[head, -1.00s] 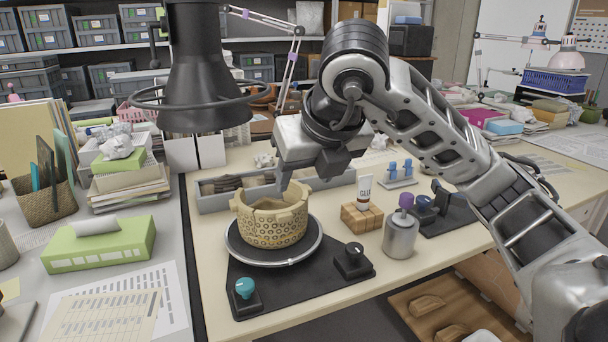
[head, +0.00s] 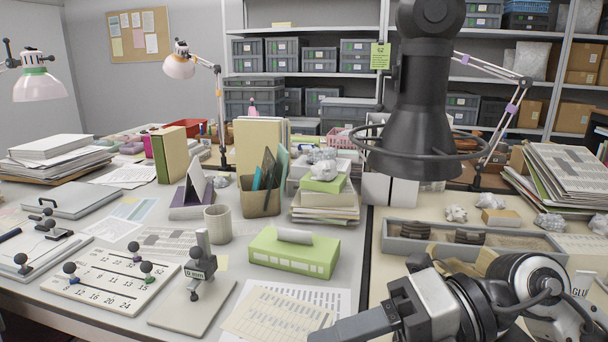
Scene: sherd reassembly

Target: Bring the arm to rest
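My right arm comes in at the bottom right, and its gripper (head: 345,326) points left, low over the table's front part. Only part of its fingers shows, so I cannot tell whether it is open or shut. A bit of the tan pot's rim (head: 484,262) shows just behind the arm; the rest of the pot and its turntable are hidden by the arm or out of frame. My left gripper is not in view.
A green tissue box (head: 293,252) and printed sheets (head: 290,305) lie left of the arm. A grey tray (head: 405,243) of sherds is behind it. A black hood with a ring (head: 420,130) hangs above. A numbered board (head: 110,278) and a gauge stand (head: 200,265) are farther left.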

